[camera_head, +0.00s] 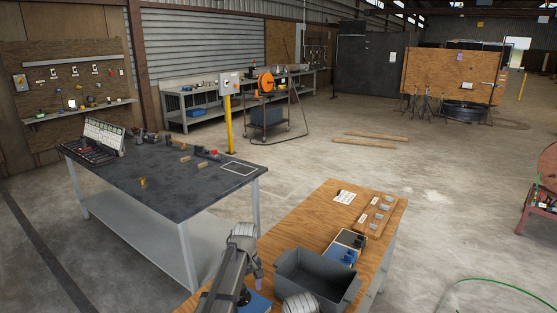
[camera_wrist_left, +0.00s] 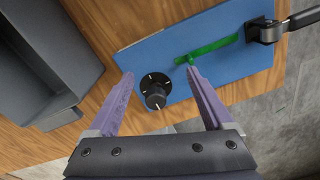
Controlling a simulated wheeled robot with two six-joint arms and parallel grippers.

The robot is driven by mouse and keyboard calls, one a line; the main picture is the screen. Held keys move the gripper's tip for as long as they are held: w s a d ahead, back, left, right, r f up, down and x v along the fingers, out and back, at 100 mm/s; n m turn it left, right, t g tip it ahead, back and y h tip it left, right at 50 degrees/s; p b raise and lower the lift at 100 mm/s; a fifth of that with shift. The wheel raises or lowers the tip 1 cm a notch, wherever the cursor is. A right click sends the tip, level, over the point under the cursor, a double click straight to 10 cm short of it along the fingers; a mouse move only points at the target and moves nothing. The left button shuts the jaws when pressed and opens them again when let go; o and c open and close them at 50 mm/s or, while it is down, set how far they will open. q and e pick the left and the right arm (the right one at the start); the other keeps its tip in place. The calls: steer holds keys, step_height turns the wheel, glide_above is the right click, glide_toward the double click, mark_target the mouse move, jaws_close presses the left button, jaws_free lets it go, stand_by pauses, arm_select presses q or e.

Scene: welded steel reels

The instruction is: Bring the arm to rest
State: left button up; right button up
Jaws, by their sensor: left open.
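My left arm reaches down over the near end of the wooden table (camera_head: 290,228) in the head view. My left gripper (camera_wrist_left: 160,78) is open, with its two purple fingers apart and nothing between them. Below and ahead of it lies a blue panel (camera_wrist_left: 225,50), which also shows partly in the head view (camera_head: 258,301). A black knob (camera_wrist_left: 156,91) on the panel appears between the fingers. A green bar (camera_wrist_left: 212,47) appears just beyond the right fingertip; I cannot tell whether they touch. My right gripper is not in view.
A grey bin (camera_head: 318,279) stands beside the blue panel and shows at the left of the wrist view (camera_wrist_left: 45,65). A small tray (camera_head: 345,246) and a wooden board (camera_head: 373,215) lie farther back. A dark workbench (camera_head: 150,180) stands to the left.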

arm_select(q)
steer(key=s+d+m, duration=0.2)
steer(key=s+m, duration=0.3)
steer(key=s, duration=0.7)
steer(key=s+d+m, duration=0.3)
steer(key=s+m, duration=0.3)
steer(key=s, duration=0.7)
steer(key=shift+d+y, duration=0.15)
steer(key=shift+y, duration=0.25)
steer(key=shift+r, duration=0.1)
